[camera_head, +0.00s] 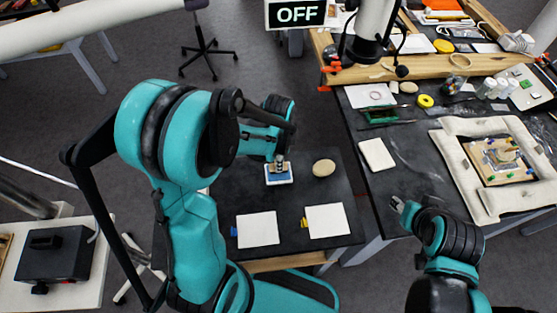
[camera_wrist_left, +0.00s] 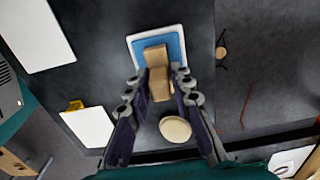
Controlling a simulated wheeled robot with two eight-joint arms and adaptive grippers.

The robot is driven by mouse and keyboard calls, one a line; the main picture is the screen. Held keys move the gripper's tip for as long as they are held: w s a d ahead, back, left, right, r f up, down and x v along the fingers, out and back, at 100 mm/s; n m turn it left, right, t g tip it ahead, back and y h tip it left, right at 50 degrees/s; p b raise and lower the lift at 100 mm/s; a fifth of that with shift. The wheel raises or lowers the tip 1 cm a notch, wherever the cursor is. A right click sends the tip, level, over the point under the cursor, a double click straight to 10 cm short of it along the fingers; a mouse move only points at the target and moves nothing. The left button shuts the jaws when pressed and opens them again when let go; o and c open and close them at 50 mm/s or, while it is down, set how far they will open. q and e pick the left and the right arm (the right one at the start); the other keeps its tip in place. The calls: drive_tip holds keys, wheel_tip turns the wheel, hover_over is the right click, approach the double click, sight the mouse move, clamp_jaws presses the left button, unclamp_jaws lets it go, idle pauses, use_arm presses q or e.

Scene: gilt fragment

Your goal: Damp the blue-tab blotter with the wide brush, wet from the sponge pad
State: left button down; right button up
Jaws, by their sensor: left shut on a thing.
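My left gripper (camera_head: 280,158) is shut on the wide brush, above the sponge pad. In the left wrist view the brush (camera_wrist_left: 157,70) is a pale wooden block between the fingers (camera_wrist_left: 159,88). Its far end overlaps the blue sponge pad (camera_wrist_left: 175,48) in its white tray; I cannot tell whether the bristles touch. The pad also shows in the head view (camera_head: 279,179). The blue-tab blotter (camera_head: 258,229) is a white sheet at the front left of the dark table, blue tab (camera_head: 233,231) at its left edge. My right gripper (camera_head: 401,206) is to the right; its opening is unclear.
A second white blotter (camera_head: 327,221) with a yellow tab (camera_head: 304,223) lies right of the blue-tab one. A round beige object (camera_head: 324,168) sits right of the pad. The right-hand bench (camera_head: 412,174) holds a framed gilt piece (camera_head: 503,161), a white sheet and tools.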

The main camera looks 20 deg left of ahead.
use_arm(q)
drive_tip(key=shift+f+b, duration=0.5)
drive_tip(key=shift+b, duration=0.15)
idle(2.0)
wheel_tip(320, 180, up, 7)
drive_tip(key=p, duration=0.5)
idle(0.4)
idle(0.6)
